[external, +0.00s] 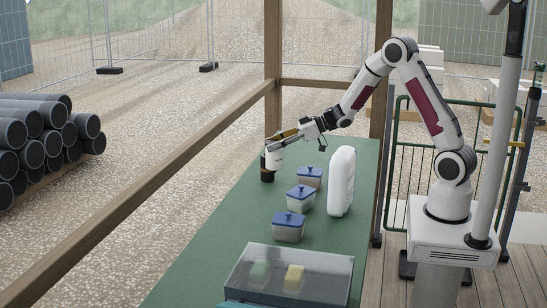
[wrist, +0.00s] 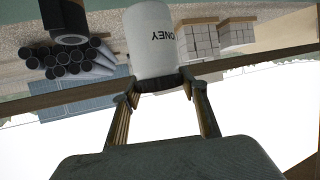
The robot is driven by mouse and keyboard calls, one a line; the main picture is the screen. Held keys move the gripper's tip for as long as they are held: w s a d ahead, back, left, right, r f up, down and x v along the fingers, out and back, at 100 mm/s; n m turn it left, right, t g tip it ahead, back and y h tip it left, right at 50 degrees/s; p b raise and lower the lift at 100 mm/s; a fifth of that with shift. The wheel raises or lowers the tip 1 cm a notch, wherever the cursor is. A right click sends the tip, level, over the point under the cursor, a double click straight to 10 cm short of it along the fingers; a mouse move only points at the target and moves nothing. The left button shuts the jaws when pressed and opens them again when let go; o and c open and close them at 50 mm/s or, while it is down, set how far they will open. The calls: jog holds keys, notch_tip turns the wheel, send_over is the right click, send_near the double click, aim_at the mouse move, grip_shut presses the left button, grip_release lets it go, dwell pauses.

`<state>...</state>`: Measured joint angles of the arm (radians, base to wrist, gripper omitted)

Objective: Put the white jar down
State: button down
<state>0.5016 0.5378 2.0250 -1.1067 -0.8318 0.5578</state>
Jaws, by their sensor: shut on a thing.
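The white jar (wrist: 152,42) has dark lettering, of which "ONEY" shows, and a dark lid (wrist: 158,82). In the wrist view, where the scene appears upside down, the lid sits between the fingertips of my gripper (wrist: 160,90). In the external view my gripper (external: 283,137) is shut on the jar (external: 275,157) at the far left part of the green table (external: 235,228). The jar looks upright. I cannot tell whether its base touches the table.
A dark cylinder (external: 267,175) stands close beside the jar; it also shows in the wrist view (wrist: 65,18). Blue-lidded tubs (external: 310,178) (external: 301,199) (external: 288,230) and a white jug (external: 342,182) stand nearer. A clear box (external: 325,275) fills the front. The table's left strip is clear.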

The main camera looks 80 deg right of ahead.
notch_tip(320, 180, up, 4)
jog(key=shift+r, duration=0.15)
jog(key=w+d+m+h, duration=0.2)
jog(key=w+d, duration=0.1)
jog(key=d, duration=0.8)
jog(key=w+d+m+h, duration=0.1)
jog(key=w+d+h, duration=0.15)
jog(key=d, duration=0.85)
jog(key=shift+t+y, duration=0.25)
jog(key=shift+t, duration=0.15)
jog(key=f, duration=0.5)
jog(key=shift+w+d+f, duration=0.1)
jog(key=shift+w+d, duration=0.15)
jog(key=shift+d, duration=0.15)
notch_tip(320, 180, down, 6)
jog(key=shift+f, duration=0.1)
jog(key=shift+f, duration=1.9)
